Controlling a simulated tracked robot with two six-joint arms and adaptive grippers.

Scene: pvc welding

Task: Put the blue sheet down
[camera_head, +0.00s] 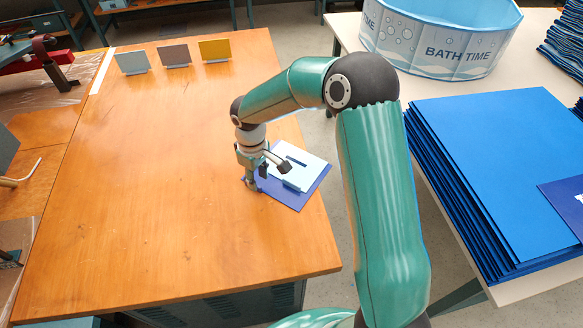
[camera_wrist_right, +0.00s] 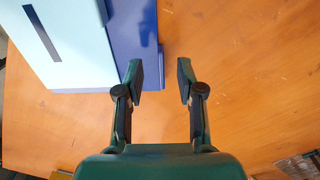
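A dark blue sheet (camera_head: 299,204) lies flat near the right edge of the wooden table, with a light blue piece (camera_head: 311,168) that has a dark slot on top of it. In the right wrist view, the dark blue sheet (camera_wrist_right: 134,32) and the light blue piece (camera_wrist_right: 75,45) are at the upper left. My right gripper (camera_head: 251,184) points down at the sheet's left side. In the wrist view its fingers (camera_wrist_right: 160,77) are apart, with the sheet's edge below the gap and nothing clearly gripped. Contact cannot be told. My left gripper is not in view.
Three small plates, light blue (camera_head: 132,62), brown (camera_head: 174,56) and yellow (camera_head: 215,49), stand at the table's back. The left and middle of the wooden table (camera_head: 150,180) are clear. A stack of blue sheets (camera_head: 490,150) and a "BATH TIME" tub (camera_head: 440,40) are on the white table.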

